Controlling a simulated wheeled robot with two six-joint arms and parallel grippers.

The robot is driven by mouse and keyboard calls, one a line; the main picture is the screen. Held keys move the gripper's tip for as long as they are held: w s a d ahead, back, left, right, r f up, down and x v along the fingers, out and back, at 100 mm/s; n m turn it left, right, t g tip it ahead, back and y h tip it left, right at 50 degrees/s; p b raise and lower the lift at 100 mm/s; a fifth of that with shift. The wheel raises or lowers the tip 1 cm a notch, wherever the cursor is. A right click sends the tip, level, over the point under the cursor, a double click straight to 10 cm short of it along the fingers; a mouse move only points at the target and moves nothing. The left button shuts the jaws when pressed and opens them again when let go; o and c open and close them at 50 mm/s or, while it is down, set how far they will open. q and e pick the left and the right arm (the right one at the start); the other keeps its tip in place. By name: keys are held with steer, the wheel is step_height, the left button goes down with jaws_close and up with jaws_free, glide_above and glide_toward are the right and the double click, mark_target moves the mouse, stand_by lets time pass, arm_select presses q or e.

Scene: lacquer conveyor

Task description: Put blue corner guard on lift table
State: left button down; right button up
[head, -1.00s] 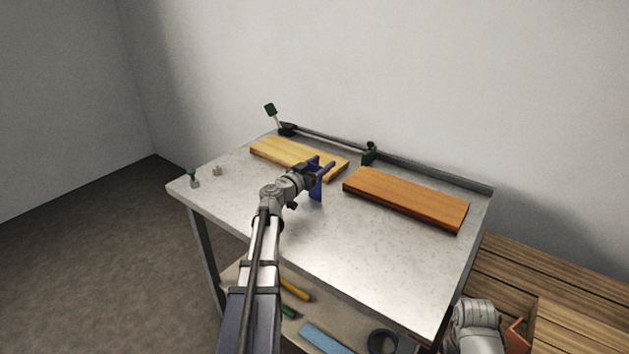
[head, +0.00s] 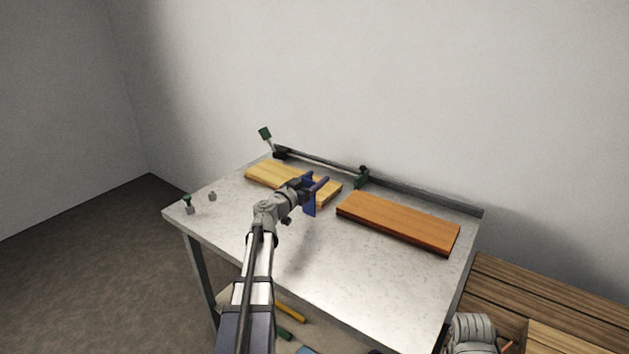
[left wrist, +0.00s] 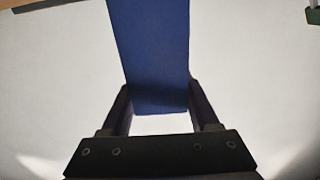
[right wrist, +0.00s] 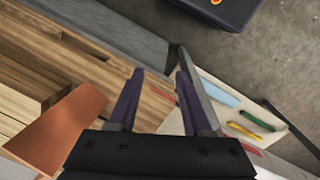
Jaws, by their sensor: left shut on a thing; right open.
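The blue corner guard (head: 309,205) is held in my left gripper (head: 314,184) above the grey metal bench, in front of the pale yellow board. In the left wrist view, the guard (left wrist: 150,55) is a flat blue strip between the two fingers (left wrist: 160,105); its far end runs out of the picture. I cannot tell whether the guard touches the bench. My right gripper (right wrist: 160,75) is open and empty, above wooden slats and the edge of a lower shelf. I cannot make out a lift table for certain in any view.
The bench (head: 270,240) carries a yellow board (head: 265,174), an orange-brown board (head: 398,220) and a rear rail with green clamps (head: 362,177). Its front middle is clear. Wooden slats (head: 510,290) lie at right. An orange-brown piece (right wrist: 60,130) is left of my right gripper.

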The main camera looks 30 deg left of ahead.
step_height(320, 180, up, 9)
steer(key=p, duration=0.8)
steer(key=shift+r, duration=0.15)
stand_by(0.5)
